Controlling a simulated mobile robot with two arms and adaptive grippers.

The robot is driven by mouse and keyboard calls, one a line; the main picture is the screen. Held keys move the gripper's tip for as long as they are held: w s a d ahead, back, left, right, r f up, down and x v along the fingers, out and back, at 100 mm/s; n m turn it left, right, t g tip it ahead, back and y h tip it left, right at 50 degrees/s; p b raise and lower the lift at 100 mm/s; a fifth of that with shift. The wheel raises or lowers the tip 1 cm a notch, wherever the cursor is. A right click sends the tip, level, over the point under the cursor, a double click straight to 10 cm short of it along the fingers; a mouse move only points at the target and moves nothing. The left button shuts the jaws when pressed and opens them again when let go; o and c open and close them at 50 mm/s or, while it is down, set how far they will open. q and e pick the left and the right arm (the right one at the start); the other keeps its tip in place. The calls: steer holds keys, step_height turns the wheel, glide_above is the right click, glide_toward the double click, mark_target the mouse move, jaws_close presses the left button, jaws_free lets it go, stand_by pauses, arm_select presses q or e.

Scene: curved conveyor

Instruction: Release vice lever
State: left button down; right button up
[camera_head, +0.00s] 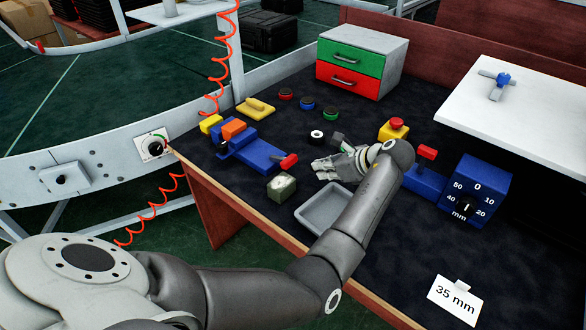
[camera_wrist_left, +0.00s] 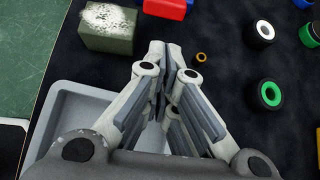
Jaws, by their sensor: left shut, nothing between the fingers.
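The blue vice (camera_head: 262,152) lies at the left of the dark worktop, with an orange block (camera_head: 233,129) at its jaws. Its red lever (camera_head: 289,162) sticks out at the right end. What appears to be this red lever also shows at the top edge of the left wrist view (camera_wrist_left: 168,9). My left gripper (camera_head: 318,168) is shut and empty. Its fingertips point left, a short way right of the red lever and apart from it. In the left wrist view the fingers (camera_wrist_left: 158,50) are together. My right gripper is not in view.
A green block with a pale top (camera_head: 281,186) and a grey tray (camera_head: 311,218) sit near the front edge. Several dark rings (camera_head: 316,136) lie behind the gripper.

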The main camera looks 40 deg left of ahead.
mark_target(300, 181)
arm_select(q)
steer(key=shift+f, duration=0.1)
steer(key=x, duration=0.9)
steer(key=shift+a+f+b, duration=0.25)
steer(key=shift+a+b, duration=0.05)
steer(key=shift+a, duration=0.05)
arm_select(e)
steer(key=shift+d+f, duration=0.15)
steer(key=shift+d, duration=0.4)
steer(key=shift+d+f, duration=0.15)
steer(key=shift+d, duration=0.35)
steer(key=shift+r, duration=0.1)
